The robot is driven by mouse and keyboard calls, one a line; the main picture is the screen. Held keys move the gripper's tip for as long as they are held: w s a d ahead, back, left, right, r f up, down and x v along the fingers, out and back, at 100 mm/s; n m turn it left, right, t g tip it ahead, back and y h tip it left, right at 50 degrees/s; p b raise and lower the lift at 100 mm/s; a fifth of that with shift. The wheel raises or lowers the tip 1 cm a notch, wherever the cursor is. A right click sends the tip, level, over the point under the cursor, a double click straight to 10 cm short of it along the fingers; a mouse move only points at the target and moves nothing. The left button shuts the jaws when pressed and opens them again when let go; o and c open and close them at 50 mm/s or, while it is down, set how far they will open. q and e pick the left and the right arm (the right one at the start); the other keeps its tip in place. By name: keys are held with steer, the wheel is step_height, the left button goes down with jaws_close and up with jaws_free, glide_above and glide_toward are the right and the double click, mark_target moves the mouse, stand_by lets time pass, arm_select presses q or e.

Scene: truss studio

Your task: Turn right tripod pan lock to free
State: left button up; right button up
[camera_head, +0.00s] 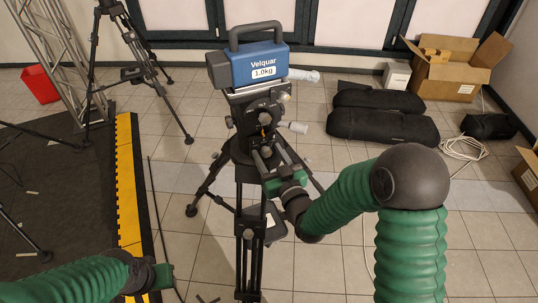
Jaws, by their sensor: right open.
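A tripod (240,225) stands upright in the middle of the head view. My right gripper (266,152) is open at the lower front of the tripod head, close to the knobs there. The pan lock cannot be told apart from the other knobs at this size, and my gripper hides part of the head. Whether the fingers touch a knob cannot be told. My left gripper (165,277) is low at the left, apart from the tripod; its fingers do not show clearly.
Another tripod (140,74) stands at the back left by a truss (62,50) and a red bin (40,85). A dark mat (60,185) has a yellow edge (128,190). Black bags (380,125), a cardboard box (452,75) and a coiled cable (462,150) lie at the right.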

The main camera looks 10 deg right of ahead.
jaws_close()
